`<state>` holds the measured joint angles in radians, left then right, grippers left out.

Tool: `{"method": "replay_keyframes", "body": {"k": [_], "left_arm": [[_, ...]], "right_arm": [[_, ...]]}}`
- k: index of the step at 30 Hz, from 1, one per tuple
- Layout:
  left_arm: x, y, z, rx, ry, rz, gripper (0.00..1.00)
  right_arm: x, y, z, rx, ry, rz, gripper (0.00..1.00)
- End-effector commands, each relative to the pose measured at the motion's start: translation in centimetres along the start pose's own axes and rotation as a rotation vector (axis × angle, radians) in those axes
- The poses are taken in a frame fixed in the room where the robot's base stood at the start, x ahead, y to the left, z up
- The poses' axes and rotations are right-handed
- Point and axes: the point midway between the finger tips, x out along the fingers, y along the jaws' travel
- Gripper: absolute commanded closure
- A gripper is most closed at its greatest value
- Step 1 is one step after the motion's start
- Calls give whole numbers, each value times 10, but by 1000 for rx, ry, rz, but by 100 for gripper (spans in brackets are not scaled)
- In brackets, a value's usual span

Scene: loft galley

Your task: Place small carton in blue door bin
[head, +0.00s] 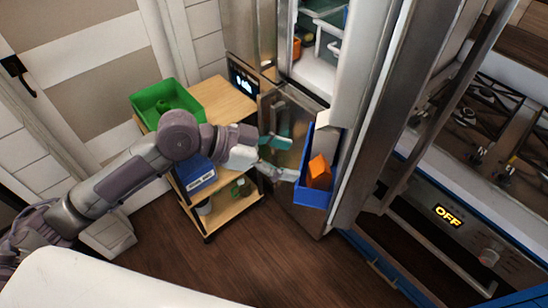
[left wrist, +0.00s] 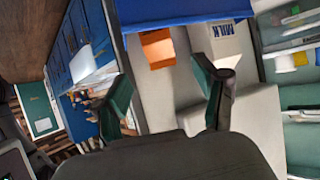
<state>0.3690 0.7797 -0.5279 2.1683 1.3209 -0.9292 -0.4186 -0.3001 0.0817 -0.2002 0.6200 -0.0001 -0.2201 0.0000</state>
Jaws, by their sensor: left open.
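The small orange carton (head: 319,173) is in the blue door bin (head: 313,194) on the inner side of the open fridge door. It leans a little, and its upper part stands above the bin's rim; its base is hidden. In the left wrist view the carton (left wrist: 157,48) shows beside the blue bin wall (left wrist: 180,13). My left gripper (head: 290,160) is open and empty, just left of the carton and apart from it. Its two fingers also show spread in the left wrist view (left wrist: 168,98). My right gripper is not in view.
A wooden cart (head: 228,103) with a green bin (head: 148,103) and a blue box (head: 197,186) stands left of the fridge. A milk carton (left wrist: 228,42) shows in the left wrist view. The oven (head: 440,235) is at right. Floor (head: 250,250) in front is clear.

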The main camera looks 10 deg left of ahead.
Motion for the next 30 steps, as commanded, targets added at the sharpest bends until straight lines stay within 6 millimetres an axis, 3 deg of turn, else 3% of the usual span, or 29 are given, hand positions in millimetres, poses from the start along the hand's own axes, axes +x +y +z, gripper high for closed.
{"method": "replay_keyframes", "body": {"k": [6,15,17,20,23,25,27,29,30], "left_arm": [[-25,0,1,0,-1,-1,29],[-29,0,0,-2,0,-1,29],[-27,-7,4,-17,2,-15,29],[-16,-39,26,-93,4,-93,29],[1,-90,81,-231,-12,-237,29],[12,-122,142,-343,-47,-356,29],[22,-140,212,-445,-102,-465,29],[28,-142,273,-519,-160,-542,29],[32,-137,314,-563,-204,-586,29]], "right_arm": [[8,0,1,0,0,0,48],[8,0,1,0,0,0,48],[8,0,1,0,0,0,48],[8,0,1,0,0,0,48],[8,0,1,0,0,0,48],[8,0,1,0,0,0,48],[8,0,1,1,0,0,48],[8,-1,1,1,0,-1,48],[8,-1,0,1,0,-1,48]]}}
